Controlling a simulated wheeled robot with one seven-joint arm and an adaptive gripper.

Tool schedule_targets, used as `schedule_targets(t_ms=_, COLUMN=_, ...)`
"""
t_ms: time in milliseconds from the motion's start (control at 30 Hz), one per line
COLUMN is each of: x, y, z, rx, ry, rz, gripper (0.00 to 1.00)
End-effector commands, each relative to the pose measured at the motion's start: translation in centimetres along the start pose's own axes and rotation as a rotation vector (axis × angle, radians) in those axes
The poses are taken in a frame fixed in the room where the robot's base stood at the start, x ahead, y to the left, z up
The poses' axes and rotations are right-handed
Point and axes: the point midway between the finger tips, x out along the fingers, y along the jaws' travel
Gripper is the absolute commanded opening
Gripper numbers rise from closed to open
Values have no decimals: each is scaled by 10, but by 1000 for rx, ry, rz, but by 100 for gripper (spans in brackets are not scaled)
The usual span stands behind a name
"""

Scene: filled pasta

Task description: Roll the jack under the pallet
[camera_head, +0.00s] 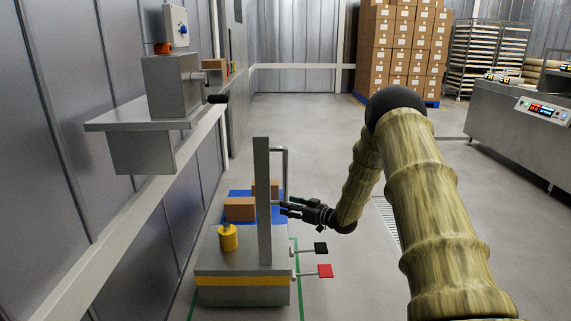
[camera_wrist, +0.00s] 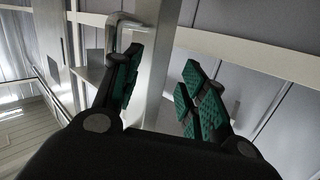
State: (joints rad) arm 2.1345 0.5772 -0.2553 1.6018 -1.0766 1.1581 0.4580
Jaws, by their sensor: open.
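The jack (camera_head: 243,262) is a grey body with a yellow stripe, low at the centre left in the head view. An upright grey mast (camera_head: 262,200) rises from it, with a bent tube handle (camera_head: 285,165) on its right side. My gripper (camera_head: 284,208) is open and empty beside the mast, near the handle's lower end. In the wrist view my green-padded fingers (camera_wrist: 160,92) are spread; the handle (camera_wrist: 113,35) shows by the left finger, with the mast (camera_wrist: 160,60) behind the gap. A blue pallet (camera_head: 215,214) with brown boxes lies just beyond the jack, partly hidden.
A wall shelf (camera_head: 125,122) overhangs at left. Stacked cartons (camera_head: 400,45) stand at the back and a steel machine (camera_head: 510,120) at right. The middle floor is clear.

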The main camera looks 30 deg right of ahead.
Motion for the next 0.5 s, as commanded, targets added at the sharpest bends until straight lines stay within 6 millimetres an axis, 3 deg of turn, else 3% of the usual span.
schedule_targets(t_ms=33, x=-9, y=21, z=-36, rx=-30, ry=41, rz=-17, gripper=42)
schedule_targets(t_ms=100, x=-20, y=40, z=-66, rx=-62, ry=75, rz=-44, gripper=42)
schedule_targets(t_ms=200, x=-32, y=58, z=-94, rx=-95, ry=105, rz=-72, gripper=42)
schedule_targets(t_ms=367, x=-39, y=69, z=-111, rx=-117, ry=120, rz=-92, gripper=42)
schedule_targets(t_ms=500, x=-28, y=68, z=-112, rx=-119, ry=122, rz=-96, gripper=42)
